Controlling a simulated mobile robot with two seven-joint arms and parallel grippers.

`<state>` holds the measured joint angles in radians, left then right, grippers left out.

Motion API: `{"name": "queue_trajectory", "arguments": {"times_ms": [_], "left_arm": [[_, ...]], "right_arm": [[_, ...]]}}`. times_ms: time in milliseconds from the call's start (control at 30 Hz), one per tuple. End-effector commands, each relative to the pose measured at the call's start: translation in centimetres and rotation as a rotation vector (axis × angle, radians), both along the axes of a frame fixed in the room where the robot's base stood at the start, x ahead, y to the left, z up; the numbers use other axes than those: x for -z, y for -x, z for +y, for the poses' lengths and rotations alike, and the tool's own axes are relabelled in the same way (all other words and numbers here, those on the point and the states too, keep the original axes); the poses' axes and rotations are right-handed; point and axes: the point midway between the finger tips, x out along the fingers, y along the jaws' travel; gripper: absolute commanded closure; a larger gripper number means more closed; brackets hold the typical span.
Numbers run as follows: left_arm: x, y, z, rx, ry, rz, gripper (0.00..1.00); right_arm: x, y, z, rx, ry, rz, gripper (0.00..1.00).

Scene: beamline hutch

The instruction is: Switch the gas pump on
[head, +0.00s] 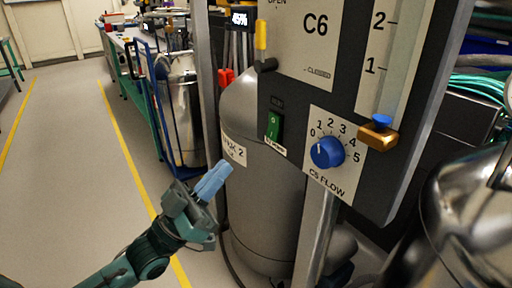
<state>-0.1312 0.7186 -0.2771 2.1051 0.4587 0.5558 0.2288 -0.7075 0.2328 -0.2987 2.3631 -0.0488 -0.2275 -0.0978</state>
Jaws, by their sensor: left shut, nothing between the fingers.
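A dark grey panel (368,165) fills the upper right of the head view. On it is a small green rocker switch (274,126) in a black frame, with a small white label (275,146) below, too small to read. Right of it is a blue knob (327,152) on a 0 to 5 scale marked C5 FLOW; its white mark points near 0. My left gripper (214,180), with blue fingers, is shut and empty. It appears below and to the left of the switch, apart from the panel. My right gripper is not in view.
A grey tank (267,205) stands behind the panel. A yellow-tipped lever (262,45) and a brass fitting with a blue cap (379,132) stick out from the panel. A shiny metal vessel (468,225) is at lower right. Free floor (75,160) lies left, beside a blue trolley (152,105).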

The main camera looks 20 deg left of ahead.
Motion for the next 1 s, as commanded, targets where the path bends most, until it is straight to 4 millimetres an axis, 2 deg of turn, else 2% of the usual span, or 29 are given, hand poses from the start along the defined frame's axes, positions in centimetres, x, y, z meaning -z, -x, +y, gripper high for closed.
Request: {"name": "queue_trajectory", "arguments": {"times_ms": [33,267,333,533,1000], "left_arm": [[-0.9,-0.7,-0.5,0.000,0.004,-0.007,1.00],[-3.7,-3.5,-2.8,0.001,0.002,-0.006,1.00],[-3.1,-4.4,-3.5,0.000,0.002,-0.002,1.00],[-2.8,-6.1,-4.7,-0.001,0.000,-0.003,1.00],[-2.7,-6.5,-5.1,-0.001,0.002,-0.004,1.00]], "right_arm": [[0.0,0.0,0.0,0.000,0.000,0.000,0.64],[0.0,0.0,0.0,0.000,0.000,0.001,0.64],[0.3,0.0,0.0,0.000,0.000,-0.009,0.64],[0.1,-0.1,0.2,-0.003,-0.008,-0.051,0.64],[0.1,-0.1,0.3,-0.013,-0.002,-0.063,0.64]]}}
